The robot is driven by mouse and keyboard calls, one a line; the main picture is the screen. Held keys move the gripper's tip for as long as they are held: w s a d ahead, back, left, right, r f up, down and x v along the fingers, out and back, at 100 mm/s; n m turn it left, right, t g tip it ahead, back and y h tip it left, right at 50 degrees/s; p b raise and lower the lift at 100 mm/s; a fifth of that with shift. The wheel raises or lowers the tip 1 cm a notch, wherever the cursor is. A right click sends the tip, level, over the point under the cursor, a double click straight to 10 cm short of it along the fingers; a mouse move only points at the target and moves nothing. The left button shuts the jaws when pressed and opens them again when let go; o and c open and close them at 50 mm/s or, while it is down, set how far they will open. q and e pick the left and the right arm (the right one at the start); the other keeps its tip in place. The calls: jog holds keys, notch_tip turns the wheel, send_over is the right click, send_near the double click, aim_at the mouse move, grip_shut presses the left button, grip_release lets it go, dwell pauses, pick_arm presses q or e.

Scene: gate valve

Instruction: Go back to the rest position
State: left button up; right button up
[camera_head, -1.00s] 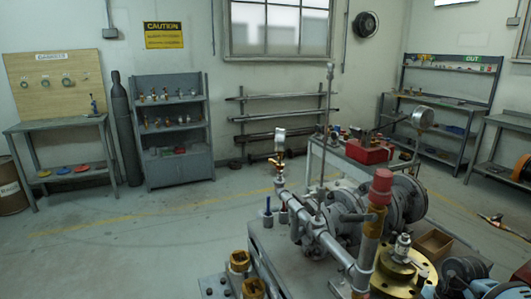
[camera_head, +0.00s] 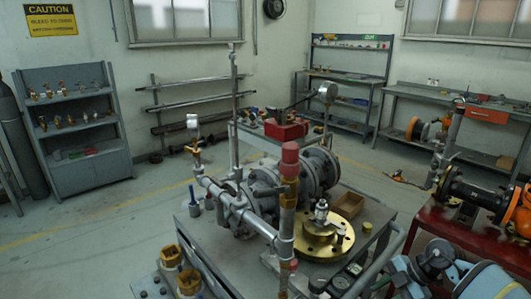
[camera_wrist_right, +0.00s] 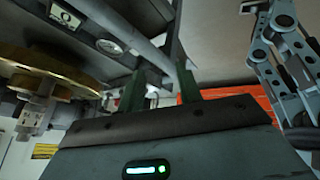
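My right arm shows as blue and grey links at the lower right of the head view. In the right wrist view, my right gripper (camera_wrist_right: 159,84) has its two dark green fingers apart, with nothing seen between them. My left gripper is not seen in the head view. A grey jointed linkage (camera_wrist_right: 283,50) is at the right of the wrist view; I cannot tell what it belongs to. The grey gate valve assembly (camera_head: 268,193) stands mid-view on a grey cart (camera_head: 218,250). A brass flange (camera_head: 322,243) lies on the cart and also shows in the wrist view (camera_wrist_right: 45,68).
A red bench (camera_head: 440,230) with a dark and orange valve is at the right, close to my right arm. A red toolbox (camera_head: 286,130) stands behind the cart. Shelves (camera_head: 75,130) are at the left and a workbench (camera_head: 450,115) at the back right. Floor at the left is open.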

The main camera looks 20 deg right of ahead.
jog(key=w+d+r+m+t, duration=0.2)
jog(key=w+r+t, duration=1)
jog(key=r+t, duration=0.15)
jog(key=d+f+m+g+h, duration=0.2)
jog(key=d+m+h, duration=0.7)
jog(key=d+h, duration=0.3)
jog(key=s+a+f+g+y, duration=0.25)
jog(key=s+a+f, duration=0.35)
jog(key=a+f, duration=0.35)
jog(key=s+a+f+g+y, duration=0.1)
jog(key=s+a+f+y, duration=0.2)
jog(key=s+a+f, duration=0.5)
jog(key=s+a+f+m+g+y, duration=0.1)
jog(key=s+a+f, duration=0.3)
jog(key=s+a, duration=0.5)
jog(key=s+a+f+m+g+y, duration=0.1)
jog(key=s+a+f+m, duration=0.2)
jog(key=s+a, duration=0.6)
jog(key=a+f, duration=0.1)
jog(key=a, duration=0.3)
jog(key=shift+s+f+m+y, duration=0.3)
jog(key=shift+s+m+y, duration=0.05)
jog(key=shift+s+m, duration=0.05)
